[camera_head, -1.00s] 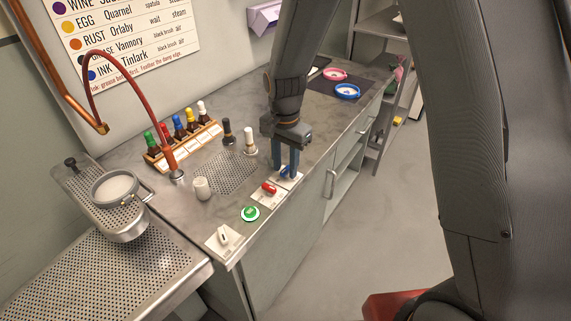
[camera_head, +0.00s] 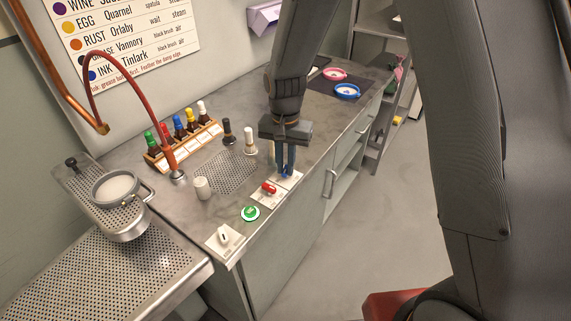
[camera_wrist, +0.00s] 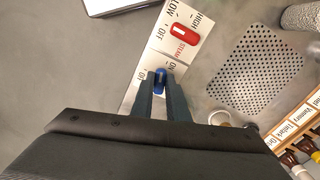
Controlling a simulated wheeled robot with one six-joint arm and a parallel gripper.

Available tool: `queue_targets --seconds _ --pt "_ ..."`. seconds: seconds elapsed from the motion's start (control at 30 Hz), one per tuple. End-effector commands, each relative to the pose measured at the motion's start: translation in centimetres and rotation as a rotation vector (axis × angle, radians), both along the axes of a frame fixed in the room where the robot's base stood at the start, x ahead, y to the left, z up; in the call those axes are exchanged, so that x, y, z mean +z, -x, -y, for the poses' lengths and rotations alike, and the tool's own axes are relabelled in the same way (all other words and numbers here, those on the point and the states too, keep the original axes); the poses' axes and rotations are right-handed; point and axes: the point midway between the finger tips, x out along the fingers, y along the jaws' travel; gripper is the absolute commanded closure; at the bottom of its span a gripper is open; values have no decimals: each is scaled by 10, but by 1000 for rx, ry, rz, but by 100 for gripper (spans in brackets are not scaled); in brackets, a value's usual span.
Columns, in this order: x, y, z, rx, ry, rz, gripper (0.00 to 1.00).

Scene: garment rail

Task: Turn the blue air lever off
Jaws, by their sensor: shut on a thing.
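The blue air lever (camera_head: 287,175) sits on a white plate near the front edge of the counter, and my gripper's fingertips are down at it. In the wrist view, the blue lever (camera_wrist: 160,78) shows between my two fingertips, on a plate (camera_wrist: 143,63) with OFF printed at its left and ON at its right. My gripper (camera_head: 285,168) is shut on the lever, its fingers pointing down. In the wrist view the gripper (camera_wrist: 161,86) hides the lower part of the plate. The lever's exact pointing direction is partly hidden by the fingers.
Beside it is a red steam lever (camera_head: 269,188) with LOW, HIGH and OFF marks. A green button (camera_head: 250,213) and a white switch (camera_head: 223,236) lie further along the front edge. A perforated drain plate (camera_head: 228,172), bottle rack (camera_head: 185,146) and brushes (camera_head: 249,141) stand behind.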

Motion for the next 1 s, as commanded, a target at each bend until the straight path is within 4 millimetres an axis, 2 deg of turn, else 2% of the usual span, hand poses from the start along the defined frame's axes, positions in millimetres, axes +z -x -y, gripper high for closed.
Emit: queue_targets --seconds 1.0 --pt "1 -1 3 955 0 1 100"
